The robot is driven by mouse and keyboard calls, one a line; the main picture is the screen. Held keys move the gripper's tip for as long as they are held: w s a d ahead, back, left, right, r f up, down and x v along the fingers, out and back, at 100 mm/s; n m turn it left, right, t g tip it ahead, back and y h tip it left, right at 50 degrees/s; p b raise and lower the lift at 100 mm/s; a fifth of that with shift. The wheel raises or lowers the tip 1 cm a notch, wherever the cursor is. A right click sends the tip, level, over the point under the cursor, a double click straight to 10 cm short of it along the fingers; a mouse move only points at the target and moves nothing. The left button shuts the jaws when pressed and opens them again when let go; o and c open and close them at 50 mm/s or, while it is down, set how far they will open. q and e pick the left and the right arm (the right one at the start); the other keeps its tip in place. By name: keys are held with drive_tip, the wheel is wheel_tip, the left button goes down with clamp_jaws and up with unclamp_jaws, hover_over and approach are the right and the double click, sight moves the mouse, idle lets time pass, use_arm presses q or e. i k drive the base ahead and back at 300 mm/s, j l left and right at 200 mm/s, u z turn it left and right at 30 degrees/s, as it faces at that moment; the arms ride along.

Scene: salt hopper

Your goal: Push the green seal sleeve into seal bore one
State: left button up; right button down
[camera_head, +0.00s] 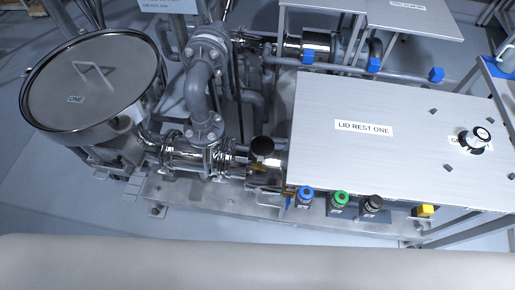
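A green ring-shaped piece (340,198), which looks like the green seal sleeve, sits on a dark holder below the front edge of the lid rest plate. A similar blue piece (304,192) stands to its left and a black one (373,202) to its right. No label marks seal bore one, and I cannot tell which opening it is. A dark round part (262,146) sits on the shiny metal pipework left of the plate; I cannot tell if it is an opening or a cap. Neither gripper is in view.
A flat plate labelled LID REST ONE (350,155) covers the right side, with a black knob (473,139) on it. A lidded steel hopper labelled ONE (95,80) stands left. Grey pipes (198,95) rise between them. A yellow block (425,211) sits right of the black piece.

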sight(339, 198)
drive_tip(key=l+z, duration=0.2)
drive_tip(key=z, duration=0.15)
drive_tip(key=l+z, duration=0.2)
drive_tip(key=z, duration=0.15)
